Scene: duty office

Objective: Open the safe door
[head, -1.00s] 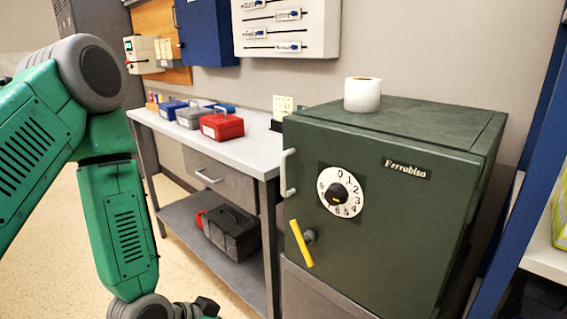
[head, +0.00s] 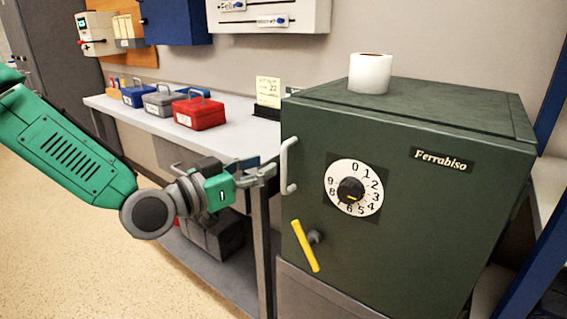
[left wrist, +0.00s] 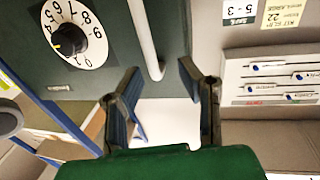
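The dark green safe (head: 400,235) stands at the right in the head view, its door shut. A white vertical pull handle (head: 289,165) is on the door's left side; it also shows in the left wrist view (left wrist: 144,38). A white number dial (head: 354,189) with a black knob is right of the handle. A yellow lever (head: 305,246) sits below, tilted with its top to the left. My left gripper (head: 268,173) is just left of the pull handle. In the left wrist view its fingers (left wrist: 159,68) are apart, with the handle's end between or just beyond their tips.
A paper roll (head: 370,73) stands on the safe. The grey bench (head: 232,131) at left carries red (head: 199,112), grey and blue cash boxes and a note stand (head: 268,97). A dark case (head: 212,236) is on its lower shelf. A blue post is at right.

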